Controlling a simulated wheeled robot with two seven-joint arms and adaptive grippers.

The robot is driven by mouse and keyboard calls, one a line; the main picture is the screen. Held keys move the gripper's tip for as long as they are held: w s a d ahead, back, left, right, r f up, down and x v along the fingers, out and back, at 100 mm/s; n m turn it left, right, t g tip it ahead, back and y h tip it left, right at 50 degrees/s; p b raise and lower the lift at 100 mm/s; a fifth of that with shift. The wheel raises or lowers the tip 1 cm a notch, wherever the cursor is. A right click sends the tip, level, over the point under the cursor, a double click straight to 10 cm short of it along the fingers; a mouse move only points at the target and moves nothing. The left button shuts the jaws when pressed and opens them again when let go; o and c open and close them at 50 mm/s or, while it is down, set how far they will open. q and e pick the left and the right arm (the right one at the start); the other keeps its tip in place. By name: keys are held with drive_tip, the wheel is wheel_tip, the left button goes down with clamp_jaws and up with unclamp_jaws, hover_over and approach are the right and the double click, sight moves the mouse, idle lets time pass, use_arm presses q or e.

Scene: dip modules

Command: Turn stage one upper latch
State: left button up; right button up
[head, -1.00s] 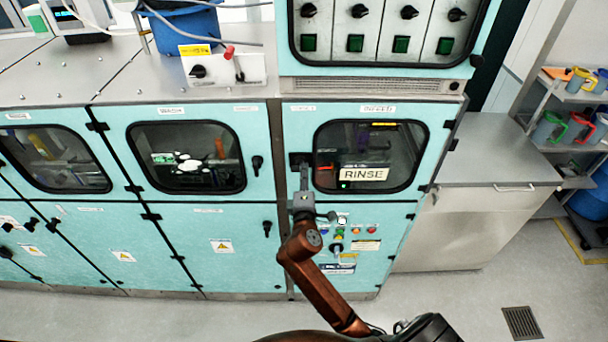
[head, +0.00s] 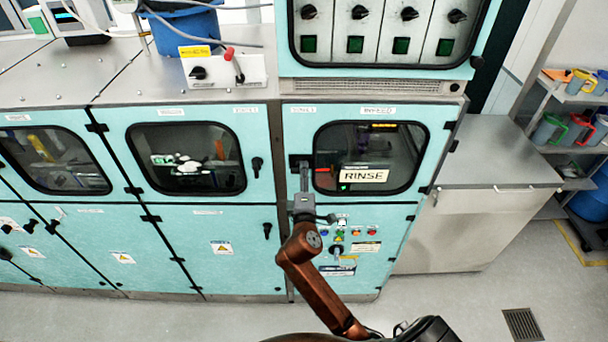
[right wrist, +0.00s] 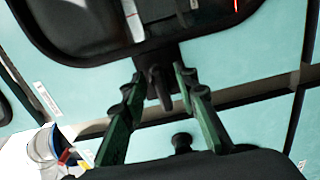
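The right-hand upper door (head: 435,135) is teal, has a dark window with a RINSE sign, and appears shut. Its black latch (right wrist: 158,85) is at the door's left edge. In the head view the latch is mostly hidden by my right gripper (head: 302,165), which reaches up to it. In the right wrist view, the two green fingers of my right gripper (right wrist: 160,75) stand on either side of the latch, with small gaps visible. The fingers look open around it. My left gripper is not in view.
Another black latch (head: 257,166) sits on the neighbouring door. A lower panel with buttons (head: 355,232) is right of my arm. A switch box (head: 222,70) and blue bucket (head: 190,28) stand on the machine top. A steel counter (head: 490,155) is at right; the floor is clear.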

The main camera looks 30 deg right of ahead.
drive_tip(key=v, duration=1.2)
idle(0.3)
